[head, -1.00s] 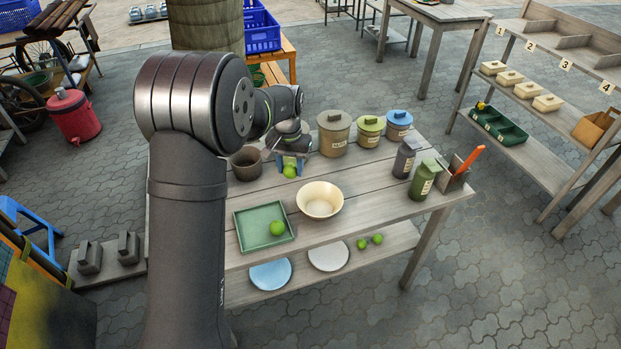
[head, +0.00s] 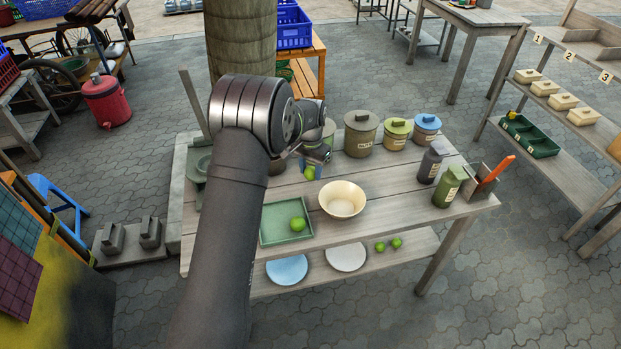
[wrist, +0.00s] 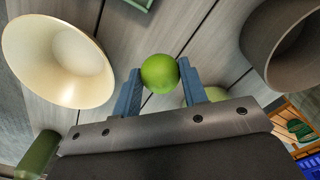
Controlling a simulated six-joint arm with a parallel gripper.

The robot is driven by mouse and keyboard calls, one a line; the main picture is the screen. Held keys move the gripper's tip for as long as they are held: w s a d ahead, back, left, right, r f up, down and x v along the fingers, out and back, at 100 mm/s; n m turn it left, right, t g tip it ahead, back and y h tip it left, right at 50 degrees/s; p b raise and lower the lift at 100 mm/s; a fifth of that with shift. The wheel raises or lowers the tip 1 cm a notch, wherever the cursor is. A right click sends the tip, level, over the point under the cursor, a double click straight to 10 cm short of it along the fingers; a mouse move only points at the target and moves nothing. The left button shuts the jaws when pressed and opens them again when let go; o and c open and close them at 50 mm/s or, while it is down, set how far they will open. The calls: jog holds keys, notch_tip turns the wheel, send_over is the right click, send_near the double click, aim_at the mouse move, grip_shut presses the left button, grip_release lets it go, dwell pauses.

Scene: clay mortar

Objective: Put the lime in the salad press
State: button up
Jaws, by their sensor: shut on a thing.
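My gripper (wrist: 160,76) is shut on a bright green lime (wrist: 160,73), held between its two blue fingers. In the head view the held lime (head: 309,173) is over the table, behind and left of the cream bowl (head: 343,201). A green device with a tall upright bar (head: 197,170), apparently the salad press, stands at the table's left end, partly hidden by my arm. Another lime (head: 298,224) lies in the green tray (head: 271,239). The held lime is well to the right of the press and apart from it.
A dark pot (wrist: 292,45) stands close beside my gripper. Lidded canisters (head: 360,134) line the table's back, with bottles (head: 447,187) and a utensil box at the right. The lower shelf holds two plates and two limes (head: 388,244). Table front right is clear.

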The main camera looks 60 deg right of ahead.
aim_at(310, 179)
jog(key=shift+w+f, duration=0.1)
jog(key=shift+f, duration=1.9)
jog(key=shift+f, duration=0.1)
jog(key=o, duration=1)
jog(key=shift+c, duration=0.2)
jog(key=shift+o, duration=0.3)
notch_tip(310, 179, up, 12)
jog(key=shift+r, duration=0.1)
